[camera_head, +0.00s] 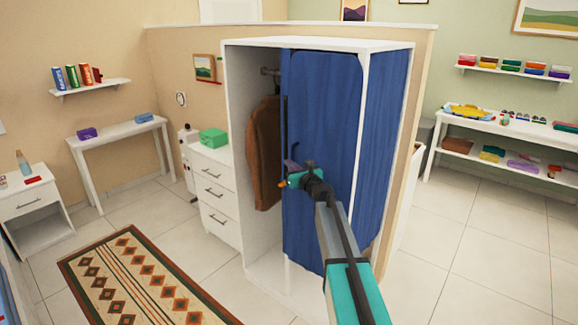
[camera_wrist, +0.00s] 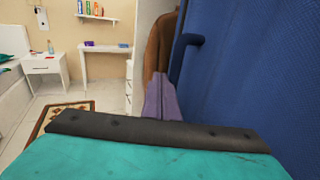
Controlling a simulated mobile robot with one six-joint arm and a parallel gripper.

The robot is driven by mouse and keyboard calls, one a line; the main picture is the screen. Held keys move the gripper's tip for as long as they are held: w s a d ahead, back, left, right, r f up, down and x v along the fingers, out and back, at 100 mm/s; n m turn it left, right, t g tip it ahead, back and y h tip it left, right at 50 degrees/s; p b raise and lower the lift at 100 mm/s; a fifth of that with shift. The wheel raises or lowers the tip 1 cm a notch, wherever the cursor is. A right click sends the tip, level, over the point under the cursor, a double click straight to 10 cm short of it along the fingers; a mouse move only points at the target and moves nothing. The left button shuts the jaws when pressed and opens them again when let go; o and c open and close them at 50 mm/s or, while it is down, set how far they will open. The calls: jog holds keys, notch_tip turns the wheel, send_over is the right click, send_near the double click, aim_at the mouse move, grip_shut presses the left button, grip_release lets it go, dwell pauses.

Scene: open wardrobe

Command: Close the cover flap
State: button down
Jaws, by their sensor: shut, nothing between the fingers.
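The blue cover flap (camera_head: 322,110) hangs across the right part of the wardrobe front. The left part of the wardrobe (camera_head: 236,150) is open, and a brown garment (camera_head: 265,155) hangs there from the rail.
A white drawer unit (camera_head: 213,190) with a green box (camera_head: 213,138) stands just left of the wardrobe. A patterned rug (camera_head: 140,280) lies on the floor at front left. Tiled floor is clear between rug and wardrobe.

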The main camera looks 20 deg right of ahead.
jog(key=s+d+b, duration=0.2)
jog(key=s+b, duration=0.1)
jog(key=s, duration=1)
jog(key=shift+s+d, duration=0.2)
jog(key=shift+d, duration=0.1)
jog(key=c, duration=2.5)
grip_release()
